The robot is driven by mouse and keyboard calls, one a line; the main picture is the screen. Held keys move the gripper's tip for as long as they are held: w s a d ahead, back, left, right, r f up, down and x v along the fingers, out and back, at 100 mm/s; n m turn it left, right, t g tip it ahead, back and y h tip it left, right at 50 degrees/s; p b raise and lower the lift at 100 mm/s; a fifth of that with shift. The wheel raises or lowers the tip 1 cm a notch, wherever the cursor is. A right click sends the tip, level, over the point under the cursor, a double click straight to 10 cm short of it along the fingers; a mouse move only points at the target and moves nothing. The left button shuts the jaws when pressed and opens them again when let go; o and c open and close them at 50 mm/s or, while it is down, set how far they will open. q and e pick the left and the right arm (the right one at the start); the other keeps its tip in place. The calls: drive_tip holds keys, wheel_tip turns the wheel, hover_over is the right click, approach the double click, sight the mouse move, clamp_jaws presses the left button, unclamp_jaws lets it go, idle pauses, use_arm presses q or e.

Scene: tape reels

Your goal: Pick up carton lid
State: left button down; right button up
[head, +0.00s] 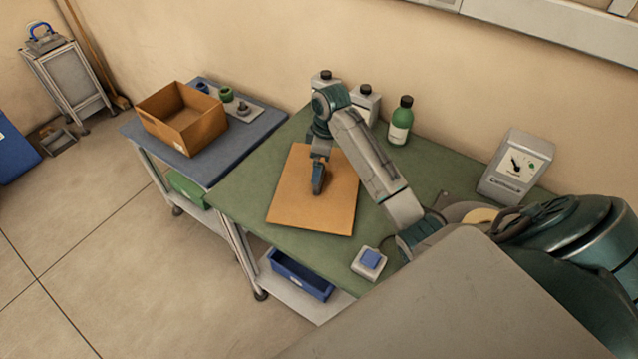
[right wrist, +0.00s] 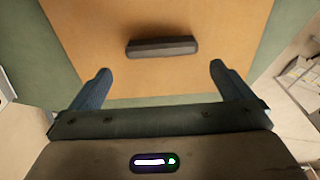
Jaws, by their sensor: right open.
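The carton lid (head: 335,205) is a flat tan-brown board lying on the green tabletop. In the right wrist view the lid (right wrist: 95,25) fills most of the upper picture, with a dark bar-shaped handle (right wrist: 162,47) on it. My right gripper (head: 318,188) is over the lid, pointing down, and hides the handle in the head view. In the right wrist view my right gripper (right wrist: 160,76) is open, its fingers wide apart, with the handle ahead of the fingertips and nothing between them. My left gripper is not in view.
An open, empty-looking carton (head: 180,120) stands on the blue-topped table (head: 245,140) to the left. Bottles, including a green one (head: 401,120), stand behind the lid. A grey meter box (head: 516,165) and a blue-button box (head: 369,262) are to the right.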

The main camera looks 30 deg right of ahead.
drive_tip(key=shift+f+p, duration=0.35)
drive_tip(key=shift+f, duration=0.25)
wheel_tip(320, 180, down, 4)
drive_tip(key=shift+s+a+r+p, duration=0.1)
drive_tip(key=shift+a+r+p, duration=0.1)
drive_tip(key=shift+p, duration=0.75)
drive_tip(key=shift+f, duration=0.55)
drive_tip(key=c, duration=0.7)
drive_tip(key=shift+c, duration=0.2)
